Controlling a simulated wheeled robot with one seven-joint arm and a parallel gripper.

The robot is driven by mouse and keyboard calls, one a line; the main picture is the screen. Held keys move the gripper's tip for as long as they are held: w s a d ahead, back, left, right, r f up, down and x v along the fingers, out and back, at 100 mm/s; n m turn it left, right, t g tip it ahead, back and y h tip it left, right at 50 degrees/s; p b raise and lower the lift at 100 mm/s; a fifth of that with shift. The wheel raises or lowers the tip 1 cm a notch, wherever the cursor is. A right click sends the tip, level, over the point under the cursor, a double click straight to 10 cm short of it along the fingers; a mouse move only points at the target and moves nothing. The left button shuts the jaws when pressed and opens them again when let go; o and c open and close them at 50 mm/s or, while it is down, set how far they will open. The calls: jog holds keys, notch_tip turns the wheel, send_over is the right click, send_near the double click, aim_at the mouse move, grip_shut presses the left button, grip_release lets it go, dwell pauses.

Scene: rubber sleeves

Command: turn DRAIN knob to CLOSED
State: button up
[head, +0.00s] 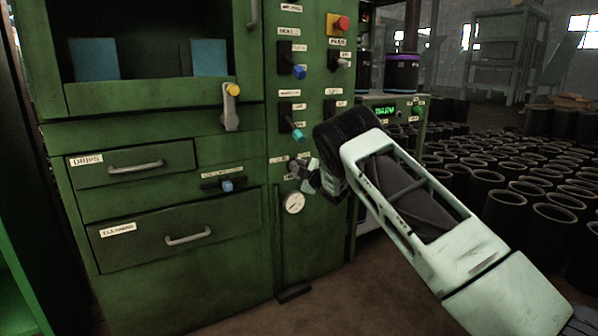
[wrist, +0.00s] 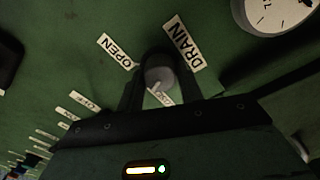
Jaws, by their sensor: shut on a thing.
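The DRAIN knob (wrist: 160,72) is a grey round knob in the middle of the wrist view, on the green panel. My gripper (wrist: 158,80) is shut on it, with one dark finger on either side. The DRAIN label (wrist: 184,44) is right of the knob and the OPEN label (wrist: 118,50) is left of it. Another small white label (wrist: 163,95) shows just below the knob, partly hidden, and I cannot read it. In the head view my gripper (head: 308,177) is at the lower panel and mostly hides the knob. I cannot tell the knob's setting.
A round white gauge (head: 293,203) sits just below my gripper. Above are a teal-tipped switch (head: 297,134), a blue-tipped switch (head: 298,71) and a red button (head: 341,24). Drawers with handles (head: 135,167) are at left. Many black sleeves (head: 500,210) stand at right.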

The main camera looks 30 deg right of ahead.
jog(key=n+b, duration=0.1)
jog(key=n, duration=0.3)
jog(key=shift+f+n, duration=0.1)
jog(key=shift+n, duration=0.3)
dwell(0.4)
jog(key=o, duration=1)
jog(key=shift+s, duration=0.1)
jog(key=s+p, duration=0.2)
jog(key=s, duration=0.3)
jog(key=s+p, duration=0.1)
jog(key=s, duration=0.5)
jog(key=s+p, duration=0.2)
jog(key=s, duration=0.4)
jog(key=shift+s+d+p, duration=0.15)
jog(key=shift+d+p, duration=0.15)
jog(key=shift+p, duration=0.05)
